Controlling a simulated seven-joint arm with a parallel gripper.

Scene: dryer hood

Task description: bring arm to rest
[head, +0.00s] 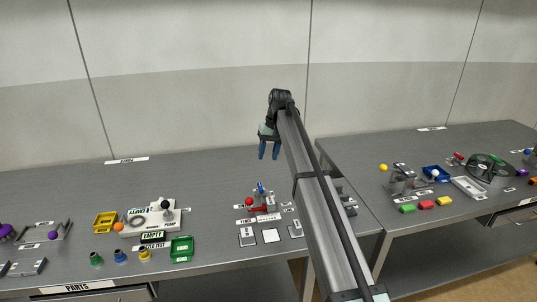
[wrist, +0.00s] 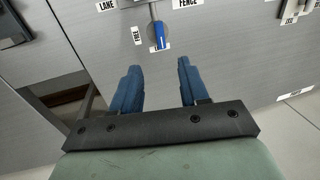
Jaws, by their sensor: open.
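My gripper (head: 269,150) hangs above the back part of the left grey table (head: 215,180) in the head view, fingers pointing down. Its two blue fingers are apart with nothing between them; they also show in the wrist view (wrist: 157,88). In the wrist view a blue-tipped lever (wrist: 159,35) lies beyond the fingertips, apart from them, near white labels. My arm stretches from the lower right of the head view up to the gripper and hides part of the tables.
Below the gripper stands a red device (head: 262,207). The right table (head: 350,150) holds colored blocks and a round dark device (head: 490,170). The air around the gripper looks clear.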

